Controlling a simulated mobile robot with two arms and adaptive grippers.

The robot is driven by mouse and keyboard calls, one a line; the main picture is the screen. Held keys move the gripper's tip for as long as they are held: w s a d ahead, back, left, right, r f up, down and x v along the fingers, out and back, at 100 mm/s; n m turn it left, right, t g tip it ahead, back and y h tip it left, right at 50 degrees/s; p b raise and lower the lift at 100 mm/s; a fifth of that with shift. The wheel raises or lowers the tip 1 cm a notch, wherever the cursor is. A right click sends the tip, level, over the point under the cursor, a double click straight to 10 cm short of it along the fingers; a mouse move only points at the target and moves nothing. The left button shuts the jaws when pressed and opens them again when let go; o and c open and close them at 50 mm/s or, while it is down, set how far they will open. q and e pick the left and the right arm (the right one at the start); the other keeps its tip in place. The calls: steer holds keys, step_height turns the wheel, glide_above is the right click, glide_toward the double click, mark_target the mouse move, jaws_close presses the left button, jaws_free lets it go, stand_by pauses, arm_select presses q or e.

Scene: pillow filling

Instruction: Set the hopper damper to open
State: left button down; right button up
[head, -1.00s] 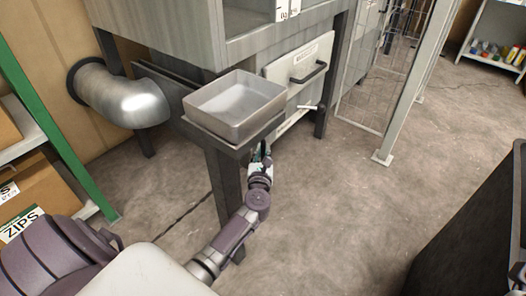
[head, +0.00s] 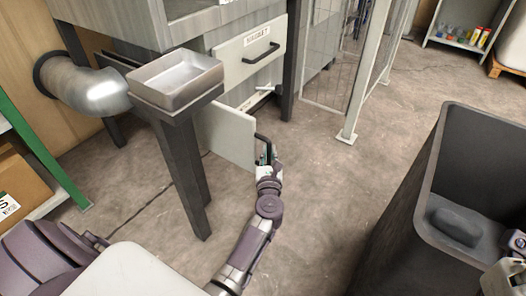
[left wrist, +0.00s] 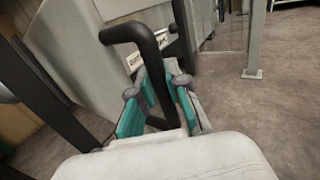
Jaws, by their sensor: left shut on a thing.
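A pale panel (head: 226,136) stands out below the machine front, beside the tray stand. Its black bar handle (head: 263,141) is in my left gripper (head: 266,160). In the left wrist view the gripper's teal fingers (left wrist: 158,98) are closed around the black handle (left wrist: 150,48), with the panel (left wrist: 75,50) behind it. Above it in the head view is a second pale panel (head: 240,62), flush with the machine, with a label and its own black handle (head: 262,53). I cannot tell from the blurred labels which is the damper. My right gripper does not show clearly.
A metal tray (head: 176,80) sits on a grey stand left of the panel. A large dark bin (head: 432,190) stands at right. The floor between is clear. A mesh fence (head: 335,62) is behind.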

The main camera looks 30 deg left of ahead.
arm_select(q)
steer(key=shift+d+f, duration=0.1)
steer(key=shift+d, duration=0.35)
steer(key=c, duration=1.1)
jaws_free()
steer(key=shift+d, duration=0.2)
steer(key=shift+c, duration=0.2)
steer(key=shift+a, duration=0.2)
